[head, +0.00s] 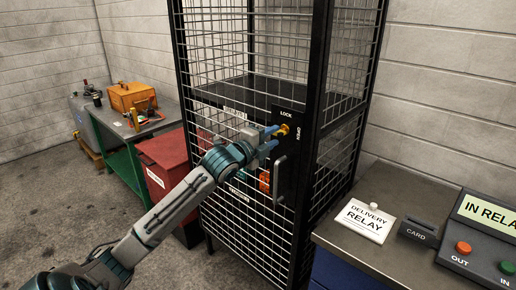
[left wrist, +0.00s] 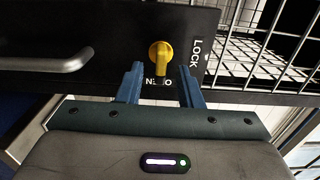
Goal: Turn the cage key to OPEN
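The yellow cage key (head: 284,129) sits in a black lock plate (head: 291,113) on the cage door, with LOCK above it and OPEN to its right in the head view. In the left wrist view the yellow key (left wrist: 160,56) hangs over part of the word OPEN, with LOCK to the right; I cannot tell for sure how far it is turned. My left gripper (head: 273,138) is at the lock plate with its blue fingers apart. In the left wrist view the open fingers (left wrist: 160,76) straddle the key, without visible contact. My right gripper is out of view.
A grey door handle (head: 279,178) is just below the lock. An orange object (head: 264,182) shows behind the cage mesh. A red bin (head: 165,160) and green bench (head: 118,150) stand left; a counter (head: 385,262) with a card reader (head: 418,232) and relay panel (head: 482,240) stands right.

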